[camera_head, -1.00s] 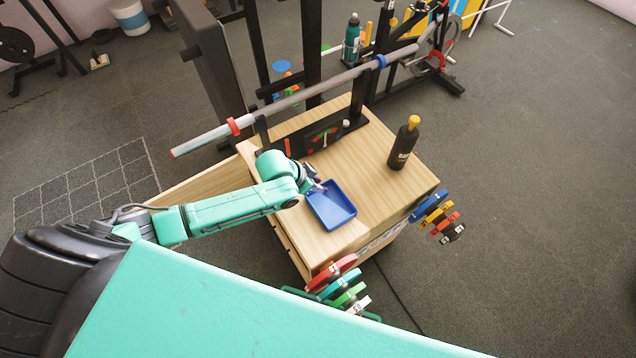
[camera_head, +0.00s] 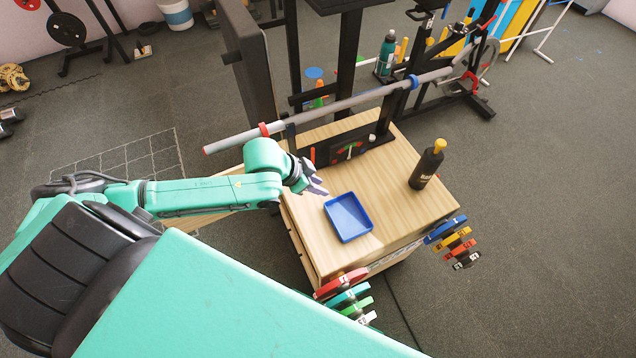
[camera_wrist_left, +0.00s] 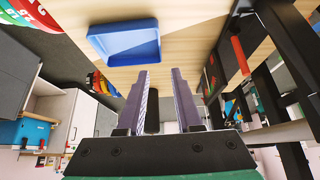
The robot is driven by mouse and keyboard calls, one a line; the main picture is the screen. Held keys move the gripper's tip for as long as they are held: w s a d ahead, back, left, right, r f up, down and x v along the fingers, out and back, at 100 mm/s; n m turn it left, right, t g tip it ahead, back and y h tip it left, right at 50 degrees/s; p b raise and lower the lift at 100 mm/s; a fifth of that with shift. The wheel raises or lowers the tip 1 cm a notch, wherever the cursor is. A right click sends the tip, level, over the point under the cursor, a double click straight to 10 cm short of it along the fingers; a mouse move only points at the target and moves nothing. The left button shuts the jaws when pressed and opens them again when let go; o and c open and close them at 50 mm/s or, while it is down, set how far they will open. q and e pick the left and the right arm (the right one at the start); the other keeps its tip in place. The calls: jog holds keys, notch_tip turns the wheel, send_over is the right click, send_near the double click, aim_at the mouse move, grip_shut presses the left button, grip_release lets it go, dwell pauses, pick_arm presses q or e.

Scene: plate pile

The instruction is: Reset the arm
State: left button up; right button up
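My left arm comes in from the left over the wooden box. My left gripper (camera_head: 316,188) hangs just beyond the upper left corner of a blue tray (camera_head: 348,218). In the left wrist view the two fingers (camera_wrist_left: 162,74) stand apart with nothing between them, and the blue tray (camera_wrist_left: 125,42) shows beyond them, apart from the fingertips. The tray looks empty and rests on the wooden top (camera_head: 400,208). My right gripper is not in view.
A black bottle with a yellow cap (camera_head: 427,165) stands on the box's right side. A barbell (camera_head: 340,107) crosses behind the box on a black rack. Coloured weight plates hang at the front (camera_head: 343,284) and right (camera_head: 445,230).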

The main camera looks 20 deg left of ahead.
pick_arm(q)
jog(key=s+d+r, duration=0.1)
jog(key=d+r, duration=0.1)
jog(key=d, duration=0.2)
jog(key=s+a+n+g+y, duration=0.1)
jog(key=s+a+n+y, duration=0.4)
jog(key=s+a, duration=0.45)
notch_tip(320, 180, down, 21)
jog(key=s+g+h, duration=0.1)
jog(key=s+g, duration=0.1)
jog(key=s+a+f+g, duration=0.1)
jog(key=s+a+f, duration=0.2)
jog(key=s+f, duration=1.3)
jog(key=shift+s+a+f+n, duration=0.15)
jog(key=shift+s+f+n, duration=0.2)
jog(key=shift+s, duration=0.3)
